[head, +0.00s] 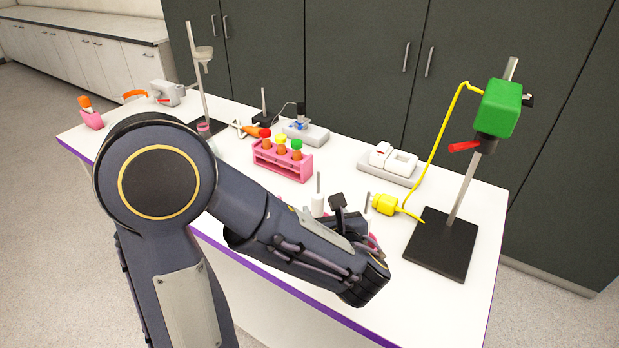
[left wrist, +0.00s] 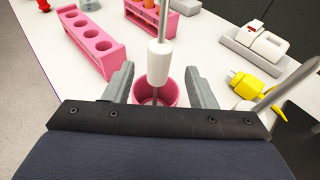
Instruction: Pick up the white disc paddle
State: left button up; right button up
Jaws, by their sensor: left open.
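A thin metal rod with a white cylindrical sleeve (left wrist: 158,62) stands in a pink cup (left wrist: 166,93) in the left wrist view; it looks like the white paddle. Its lower end is inside the cup, so a disc there cannot be made out. The white sleeve (head: 317,204) also shows in the head view, just behind my forearm. My left gripper (left wrist: 154,74) is open, with one finger on each side of the rod and cup in the picture. I cannot tell whether it touches them. In the head view my arm hides most of the cup. My right gripper is not in view.
A yellow plug (head: 386,204) and a stand with a black base (head: 442,243) and green head (head: 499,106) are to the right. A pink rack of capped vials (head: 284,163) is behind. An empty pink rack (left wrist: 92,42) lies left in the wrist view.

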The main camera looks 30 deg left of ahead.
aim_at(318, 204)
pick_arm(q)
jog(key=shift+w+r, duration=0.1)
jog(key=shift+r, duration=0.05)
jog(key=x, duration=0.3)
jog(key=p+x, duration=0.1)
jog(key=x, duration=0.2)
jog(key=shift+w+a+f, duration=0.1)
jog(key=shift+a+f, duration=0.2)
jog(key=shift+f, duration=0.05)
grip_shut()
jog(key=shift+r, duration=0.1)
